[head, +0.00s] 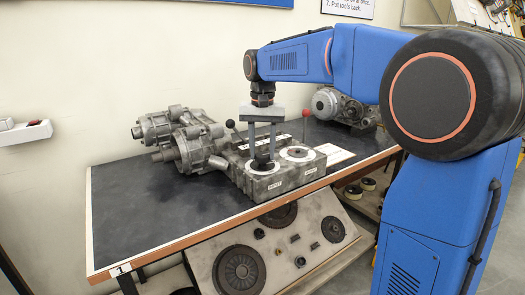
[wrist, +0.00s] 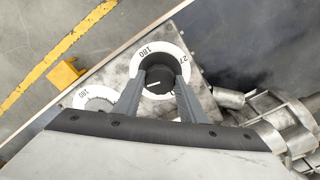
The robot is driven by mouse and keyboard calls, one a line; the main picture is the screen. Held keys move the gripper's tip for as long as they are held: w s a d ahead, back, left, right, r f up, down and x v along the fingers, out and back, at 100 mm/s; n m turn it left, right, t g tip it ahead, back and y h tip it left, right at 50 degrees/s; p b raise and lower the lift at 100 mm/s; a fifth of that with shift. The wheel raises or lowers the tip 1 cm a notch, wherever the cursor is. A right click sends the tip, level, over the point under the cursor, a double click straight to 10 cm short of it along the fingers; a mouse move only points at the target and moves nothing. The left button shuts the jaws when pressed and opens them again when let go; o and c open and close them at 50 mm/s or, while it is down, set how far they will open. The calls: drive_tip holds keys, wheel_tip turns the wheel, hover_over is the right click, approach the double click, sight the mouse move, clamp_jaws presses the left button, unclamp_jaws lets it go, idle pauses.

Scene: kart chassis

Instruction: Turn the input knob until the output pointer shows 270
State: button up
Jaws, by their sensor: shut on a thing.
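The grey gearbox block (head: 285,180) sits at the front of the bench, with two white dials on top. My gripper (head: 263,158) reaches straight down and is shut on the dark input knob (wrist: 158,80), with one finger on each side. The knob stands over the white dial ring (wrist: 146,50), where 180 and part of 270 show. A pale mark on the knob points left in the wrist view. The output dial (head: 297,154) is just right of the knob. In the wrist view it (wrist: 95,97) is partly hidden by my gripper, and its pointer's reading cannot be told.
A black-ball lever (head: 230,124) and a red-ball lever (head: 306,113) rise near the block. Castings (head: 185,140) lie behind left and a motor (head: 335,103) behind right. The dark bench top (head: 135,205) is clear at the left. A panel of wheels (head: 265,255) hangs below.

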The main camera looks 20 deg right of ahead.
sight(262, 155)
drive_tip(key=m, duration=0.5)
drive_tip(key=shift+m, duration=0.3)
drive_tip(key=m, duration=1)
drive_tip(key=shift+m, duration=2.7)
drive_tip(key=shift+w, duration=0.1)
drive_tip(key=o, duration=1.1)
drive_tip(key=shift+c, duration=0.2)
drive_tip(key=shift+r, duration=0.15)
wheel_tip(262, 155, up, 17)
